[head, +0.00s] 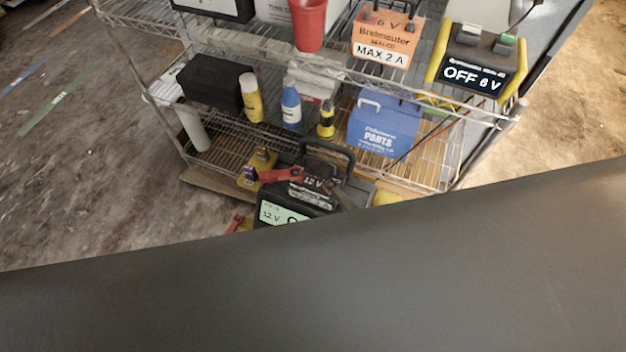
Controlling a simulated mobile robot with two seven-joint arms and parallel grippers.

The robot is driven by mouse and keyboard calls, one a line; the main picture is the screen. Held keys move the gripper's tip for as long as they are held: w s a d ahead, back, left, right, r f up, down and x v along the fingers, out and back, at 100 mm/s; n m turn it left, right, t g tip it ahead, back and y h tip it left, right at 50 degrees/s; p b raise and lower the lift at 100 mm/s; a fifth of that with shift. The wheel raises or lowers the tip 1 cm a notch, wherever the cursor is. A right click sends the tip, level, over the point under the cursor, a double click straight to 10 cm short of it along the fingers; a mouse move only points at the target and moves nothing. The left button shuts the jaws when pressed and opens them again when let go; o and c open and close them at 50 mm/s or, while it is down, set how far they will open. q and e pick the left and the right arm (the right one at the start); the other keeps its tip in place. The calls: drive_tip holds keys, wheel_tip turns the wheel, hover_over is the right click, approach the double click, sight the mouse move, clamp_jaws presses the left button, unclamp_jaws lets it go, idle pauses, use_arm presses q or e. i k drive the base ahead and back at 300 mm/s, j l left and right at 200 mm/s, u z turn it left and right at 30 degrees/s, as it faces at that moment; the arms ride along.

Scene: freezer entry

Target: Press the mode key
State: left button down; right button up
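A black and yellow charger (478,62) stands at the right end of the wire rack's upper visible shelf. Its display (475,77) reads "OFF 6 V". A second dark device (290,207) is low down in the middle, with a pale green display (281,214) reading "12 V" and more text cut off. Its keys cannot be made out. Neither of my grippers is in view.
An orange 6 V battery (386,38) marked "MAX 2 A" stands left of the charger. A red cup (308,25), bottles and a blue parts box (383,125) are on the rack. A large dark surface fills the lower picture and hides what is behind it.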

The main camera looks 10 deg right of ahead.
sight(472, 29)
drive_tip(key=z, duration=1.25)
